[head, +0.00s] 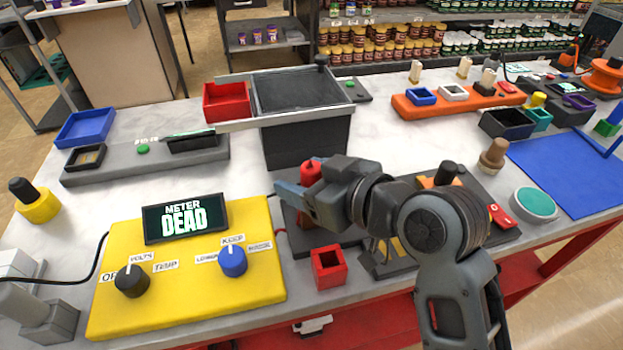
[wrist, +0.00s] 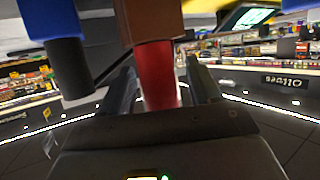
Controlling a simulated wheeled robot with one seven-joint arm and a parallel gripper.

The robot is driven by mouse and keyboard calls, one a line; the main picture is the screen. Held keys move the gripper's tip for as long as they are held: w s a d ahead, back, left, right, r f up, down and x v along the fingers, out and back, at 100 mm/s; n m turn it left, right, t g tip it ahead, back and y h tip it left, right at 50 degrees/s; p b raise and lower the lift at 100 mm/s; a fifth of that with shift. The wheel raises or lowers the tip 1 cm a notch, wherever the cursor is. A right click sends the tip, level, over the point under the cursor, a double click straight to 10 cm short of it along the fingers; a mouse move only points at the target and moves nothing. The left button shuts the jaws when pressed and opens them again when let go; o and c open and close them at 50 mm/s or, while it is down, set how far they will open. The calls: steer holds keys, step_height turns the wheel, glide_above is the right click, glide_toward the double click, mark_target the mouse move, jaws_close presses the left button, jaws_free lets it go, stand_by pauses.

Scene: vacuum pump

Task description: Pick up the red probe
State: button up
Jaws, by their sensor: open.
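The red probe (head: 311,171) shows as a red upright shape just behind my gripper (head: 290,192) in the head view, partly hidden by it. In the wrist view a red cylinder (wrist: 158,77) with a brown block at its end lies between the two fingers of my gripper (wrist: 163,72). I take it to be the same probe. The fingers stand apart on either side of it, and whether either touches it cannot be told. The yellow meter (head: 190,295) with a "METER DEAD" display (head: 186,218) is left of my gripper.
A red square socket (head: 328,268) stands in front of my gripper. A dark open bin (head: 305,150) stands behind it. A grey panel (head: 140,163) is at the back left, and an orange tray (head: 455,100) and a blue mat (head: 575,170) are to the right.

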steer(key=shift+w+a+f, duration=0.15)
steer(key=shift+w+a, duration=0.1)
steer(key=shift+a, duration=0.05)
steer(key=c, duration=1.1)
steer(key=shift+c, duration=0.2)
